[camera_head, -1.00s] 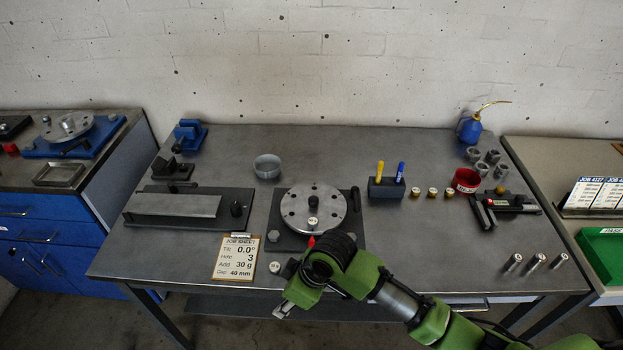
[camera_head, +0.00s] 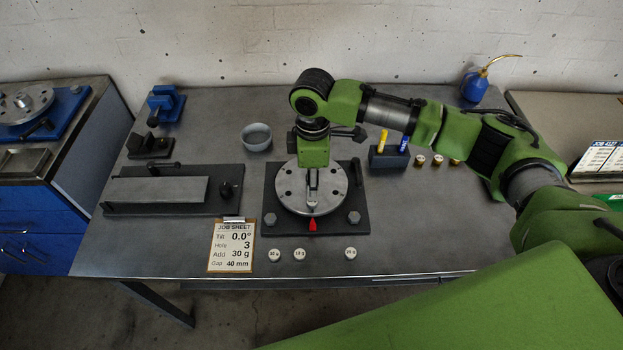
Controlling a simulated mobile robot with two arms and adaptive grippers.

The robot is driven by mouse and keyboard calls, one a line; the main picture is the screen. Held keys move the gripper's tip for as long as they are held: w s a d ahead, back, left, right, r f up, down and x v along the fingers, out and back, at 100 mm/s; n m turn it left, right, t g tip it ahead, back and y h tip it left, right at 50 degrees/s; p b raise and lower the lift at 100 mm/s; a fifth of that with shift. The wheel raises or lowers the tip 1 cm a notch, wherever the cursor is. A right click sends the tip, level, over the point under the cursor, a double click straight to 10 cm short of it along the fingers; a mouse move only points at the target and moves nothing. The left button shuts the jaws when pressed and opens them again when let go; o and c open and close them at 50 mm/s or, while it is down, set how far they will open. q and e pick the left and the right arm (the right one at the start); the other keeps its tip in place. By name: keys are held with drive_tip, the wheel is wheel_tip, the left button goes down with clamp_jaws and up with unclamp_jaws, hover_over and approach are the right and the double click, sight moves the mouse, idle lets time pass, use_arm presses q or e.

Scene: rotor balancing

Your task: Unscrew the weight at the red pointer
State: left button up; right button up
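The grey rotor disc (camera_head: 288,192) with holes lies on a dark base plate (camera_head: 262,228). A red pointer (camera_head: 312,225) stands at its front edge. A small pale-topped weight (camera_head: 312,206) sits on the disc just behind the pointer. My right gripper (camera_head: 312,196) reaches down over the disc with its fingertips at or just behind this weight. The gripper and wrist hide the hub and the disc's back part. I cannot tell whether the fingers touch the weight or how far apart they are. My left gripper is not in view.
Three loose weights (camera_head: 299,255) lie along the front edge, beside the job sheet (camera_head: 232,246). A pen block (camera_head: 388,158) and brass weights (camera_head: 437,160) stand right of the rotor, near my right arm. A grey bowl (camera_head: 256,137) stands behind left. A long fixture (camera_head: 160,190) lies left.

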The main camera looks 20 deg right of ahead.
wheel_tip(320, 180, down, 4)
drive_tip(key=b, duration=0.3)
drive_tip(key=shift+r+b, duration=0.15)
drive_tip(key=shift+b, duration=0.2)
drive_tip(key=shift+f, duration=0.25)
wheel_tip(320, 180, down, 2)
drive_tip(key=shift+f, duration=0.45)
clamp_jaws()
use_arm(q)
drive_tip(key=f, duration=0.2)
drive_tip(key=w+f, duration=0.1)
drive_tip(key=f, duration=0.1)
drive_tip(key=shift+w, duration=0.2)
use_arm(e)
drive_tip(key=shift+r, duration=0.1)
